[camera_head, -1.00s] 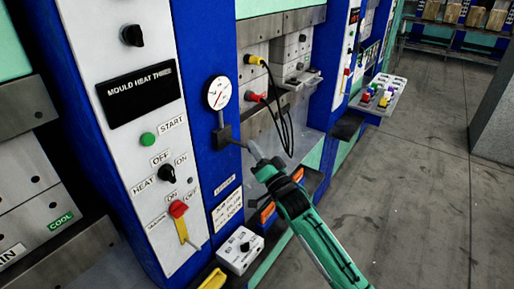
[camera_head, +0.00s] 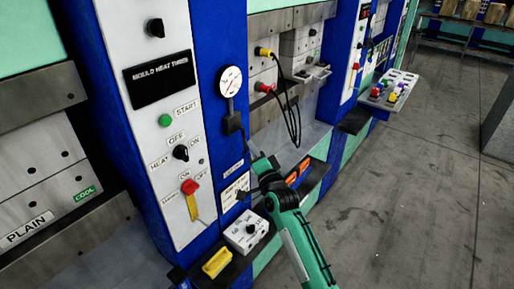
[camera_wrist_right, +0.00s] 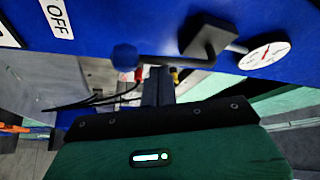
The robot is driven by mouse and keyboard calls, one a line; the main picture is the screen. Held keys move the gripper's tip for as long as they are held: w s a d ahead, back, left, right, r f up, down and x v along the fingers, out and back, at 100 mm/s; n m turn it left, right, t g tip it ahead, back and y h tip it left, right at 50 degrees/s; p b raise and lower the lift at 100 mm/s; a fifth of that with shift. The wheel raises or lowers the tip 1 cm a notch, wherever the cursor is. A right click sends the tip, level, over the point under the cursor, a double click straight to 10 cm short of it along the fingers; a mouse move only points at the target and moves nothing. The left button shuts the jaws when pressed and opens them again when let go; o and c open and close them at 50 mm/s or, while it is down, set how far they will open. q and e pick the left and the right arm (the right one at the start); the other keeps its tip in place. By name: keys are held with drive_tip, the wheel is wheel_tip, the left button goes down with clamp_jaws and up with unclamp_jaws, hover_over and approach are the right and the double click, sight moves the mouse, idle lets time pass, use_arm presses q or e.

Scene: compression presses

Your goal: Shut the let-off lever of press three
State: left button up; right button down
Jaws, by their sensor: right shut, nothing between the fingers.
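The let-off lever (camera_wrist_right: 165,62) shows in the right wrist view as a dark rod with a blue ball knob (camera_wrist_right: 124,55). It runs from a dark block (camera_wrist_right: 208,38) beside the round gauge (camera_wrist_right: 266,55). In the head view the block (camera_head: 232,123) sits below the gauge (camera_head: 230,82), and the thin rod slants steeply down from it. My right gripper (camera_head: 256,160) is shut and empty at the rod's lower end. In the wrist view its fingertips (camera_wrist_right: 157,72) are against or very near the rod; contact is unclear. My left gripper is not in view.
The white control panel (camera_head: 152,125) with heat knobs and a red-yellow handle (camera_head: 191,200) stands left. A white box (camera_head: 246,232) and a yellow item (camera_head: 216,263) lie on a ledge below. Black cables (camera_head: 292,120) hang behind my gripper. Open floor (camera_head: 400,200) lies right.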

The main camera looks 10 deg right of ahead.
drive_tip(key=shift+s+a, duration=0.15)
drive_tip(key=shift+a, duration=0.2)
drive_tip(key=shift+f, duration=0.2)
idle(0.4)
